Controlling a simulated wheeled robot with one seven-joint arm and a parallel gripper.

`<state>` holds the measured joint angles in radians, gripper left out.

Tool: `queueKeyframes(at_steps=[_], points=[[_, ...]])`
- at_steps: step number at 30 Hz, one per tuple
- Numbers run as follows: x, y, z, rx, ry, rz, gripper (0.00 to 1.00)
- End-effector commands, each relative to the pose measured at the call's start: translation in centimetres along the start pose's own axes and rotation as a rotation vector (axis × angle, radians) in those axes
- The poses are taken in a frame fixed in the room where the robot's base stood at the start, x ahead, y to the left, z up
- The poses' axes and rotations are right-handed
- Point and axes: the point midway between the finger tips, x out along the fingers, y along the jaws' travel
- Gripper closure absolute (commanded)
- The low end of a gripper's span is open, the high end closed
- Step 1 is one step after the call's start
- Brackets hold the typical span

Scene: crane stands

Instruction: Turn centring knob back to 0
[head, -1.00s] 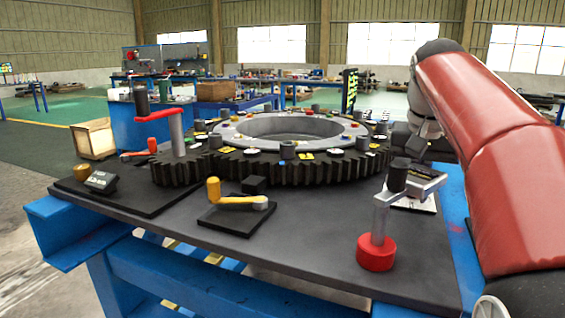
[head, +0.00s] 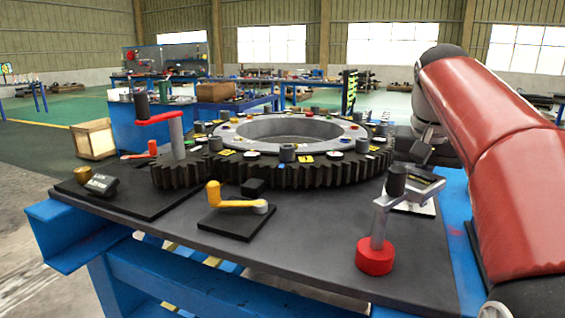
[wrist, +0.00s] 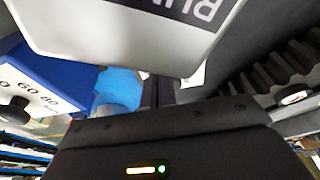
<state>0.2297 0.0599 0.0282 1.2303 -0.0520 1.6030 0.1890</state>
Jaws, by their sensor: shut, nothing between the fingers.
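A black knob (wrist: 15,110) shows at the left of the wrist view, by a blue box (wrist: 62,75) whose white face carries printed numbers, including 60 and 80. I cannot tell for sure that it is the centring knob, and its pointer setting is not readable. My gripper (wrist: 158,92) is shut and empty in the wrist view, its dark fingers just below a large pale part (wrist: 130,35) with an upside-down dark label.
A toothed ring (head: 300,172) fills the middle of the dark bench top (head: 310,235). A red-based crank (head: 376,255) stands at the front right, a yellow crank (head: 235,203) at the front middle, and a red-armed crank (head: 160,117) at the left. A brass knob (head: 82,174) is far left.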

Motion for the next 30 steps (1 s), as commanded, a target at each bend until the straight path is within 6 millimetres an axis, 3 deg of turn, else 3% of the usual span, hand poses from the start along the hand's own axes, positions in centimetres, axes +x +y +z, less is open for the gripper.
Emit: queueKeyframes(at_steps=[8, 21, 30], points=[[-0.9, 0.0, 0.3, -0.002, 0.0, -0.002, 1.0], [-5.6, 0.0, -0.9, -0.003, -0.002, -0.002, 1.0], [-6.0, 0.0, -0.9, -0.002, -0.003, -0.002, 1.0]])
